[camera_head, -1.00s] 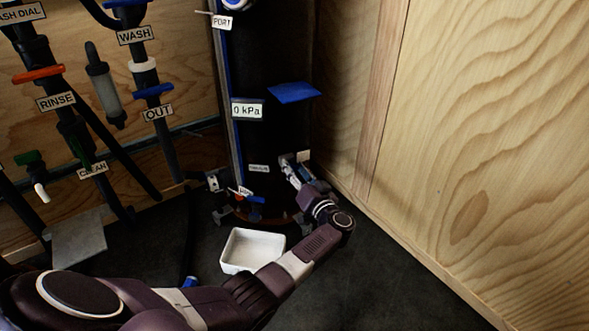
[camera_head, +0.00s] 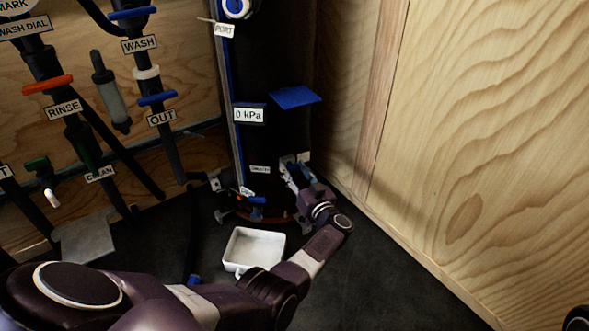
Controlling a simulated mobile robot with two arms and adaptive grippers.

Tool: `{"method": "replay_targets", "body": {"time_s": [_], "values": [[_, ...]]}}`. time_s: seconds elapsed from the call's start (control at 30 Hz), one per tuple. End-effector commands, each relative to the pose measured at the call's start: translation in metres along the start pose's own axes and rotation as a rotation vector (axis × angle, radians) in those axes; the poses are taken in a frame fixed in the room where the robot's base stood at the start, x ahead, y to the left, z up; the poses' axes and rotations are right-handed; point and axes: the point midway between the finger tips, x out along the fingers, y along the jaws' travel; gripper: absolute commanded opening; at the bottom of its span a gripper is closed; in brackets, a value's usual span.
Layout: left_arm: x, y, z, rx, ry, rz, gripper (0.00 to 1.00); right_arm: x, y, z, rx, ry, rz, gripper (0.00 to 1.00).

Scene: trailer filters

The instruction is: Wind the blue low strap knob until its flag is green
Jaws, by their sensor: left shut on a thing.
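My left arm reaches in from the lower left to the foot of the dark filter column (camera_head: 275,55). My left gripper (camera_head: 292,170) is at the low right side of the column, beside a small pale tag. It is shut on a small blue part there, which looks like the blue low strap knob and is mostly hidden by the fingers. I cannot make out a green flag; the tag by the gripper looks whitish. My right gripper is not in view; only a dark piece shows at the lower right corner.
A white tray (camera_head: 233,262) stands on the dark floor before the column. A blue plate (camera_head: 296,97) juts from the column above the gripper. A plywood wall (camera_head: 480,150) is close on the right. Labelled pipes with valves, among them an orange handle (camera_head: 48,85), fill the left.

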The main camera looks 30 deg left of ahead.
Motion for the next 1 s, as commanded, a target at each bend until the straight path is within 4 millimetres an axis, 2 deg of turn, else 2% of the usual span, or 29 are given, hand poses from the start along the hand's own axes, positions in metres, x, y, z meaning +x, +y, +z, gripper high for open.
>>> {"method": "replay_targets", "body": {"time_s": [0.3,0.83,0.87,1.0], "values": [[-0.0006,-0.0003,0.0012,-0.127,-0.002,0.001,0.13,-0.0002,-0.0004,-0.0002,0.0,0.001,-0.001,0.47],[-0.0007,0.0,0.0008,-0.15,-0.001,0.002,0.13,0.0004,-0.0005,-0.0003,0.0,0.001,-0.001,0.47],[-0.0007,0.0,0.0008,-0.15,-0.001,0.002,0.41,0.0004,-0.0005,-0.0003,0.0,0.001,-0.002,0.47],[-0.0006,-0.0002,0.0007,-0.15,-0.001,0.001,0.55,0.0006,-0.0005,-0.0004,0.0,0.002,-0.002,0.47]]}}
